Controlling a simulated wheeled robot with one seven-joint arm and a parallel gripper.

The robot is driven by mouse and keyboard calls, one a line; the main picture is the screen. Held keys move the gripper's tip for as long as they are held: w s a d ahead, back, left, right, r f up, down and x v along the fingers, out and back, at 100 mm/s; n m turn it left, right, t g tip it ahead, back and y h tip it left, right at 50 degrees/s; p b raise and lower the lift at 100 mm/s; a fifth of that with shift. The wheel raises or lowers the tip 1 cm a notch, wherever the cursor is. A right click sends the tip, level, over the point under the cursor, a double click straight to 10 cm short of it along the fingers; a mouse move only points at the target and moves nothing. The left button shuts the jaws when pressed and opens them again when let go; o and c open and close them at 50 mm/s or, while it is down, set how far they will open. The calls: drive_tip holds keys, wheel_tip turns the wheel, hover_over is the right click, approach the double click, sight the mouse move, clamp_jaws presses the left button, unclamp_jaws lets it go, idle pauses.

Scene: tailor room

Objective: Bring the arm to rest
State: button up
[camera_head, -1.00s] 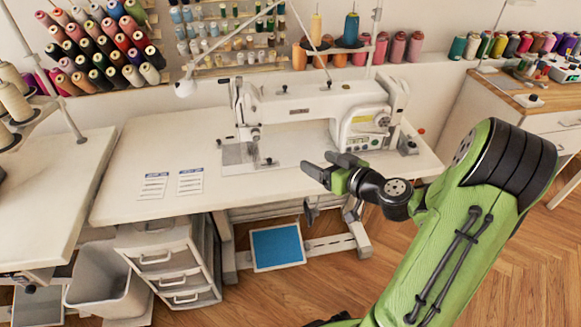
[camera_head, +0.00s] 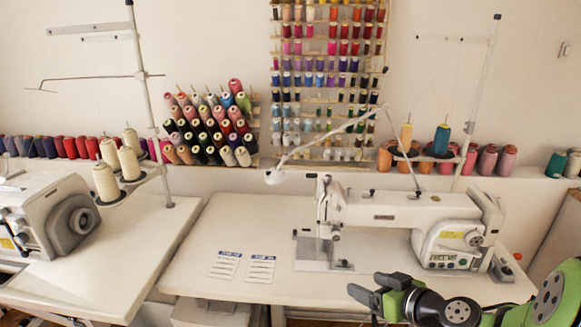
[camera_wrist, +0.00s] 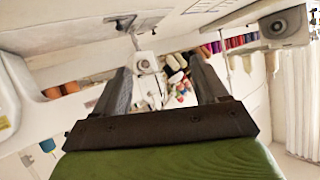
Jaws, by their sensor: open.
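My gripper (camera_head: 368,295) shows at the lower right of the head view, in front of the sewing table's (camera_head: 300,285) front edge. Its two dark fingers point left and are apart, with nothing between them. In the wrist view the fingers (camera_wrist: 165,85) also stand apart and empty. My green arm (camera_head: 550,300) comes in from the right edge, and most of it is out of the picture. The white sewing machine (camera_head: 410,220) stands on the table behind my gripper.
Two printed cards (camera_head: 243,266) lie on the table. A second sewing machine (camera_head: 50,220) stands on a table at the left. Thread cones (camera_head: 210,125) and a spool rack (camera_head: 325,70) line the wall. A thin lamp arm (camera_head: 330,135) reaches over the table.

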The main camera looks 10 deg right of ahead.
drive_tip(key=s+a+r+n+g+h, duration=0.2)
drive_tip(key=s+a+g, duration=0.3)
drive_tip(key=s+a, duration=0.35)
drive_tip(key=s+r+m+h+p, duration=0.1)
drive_tip(key=s+r+m+h, duration=0.35)
drive_tip(key=s, duration=0.95)
wheel_tip(320, 180, up, 16)
drive_tip(key=y+p, duration=0.1)
drive_tip(key=p, duration=1.3)
drive_tip(key=shift+d+m+g+p, duration=0.25)
drive_tip(key=shift+m+g+p, duration=0.1)
drive_tip(key=shift+m+g, duration=0.1)
drive_tip(key=shift+w+r, duration=0.1)
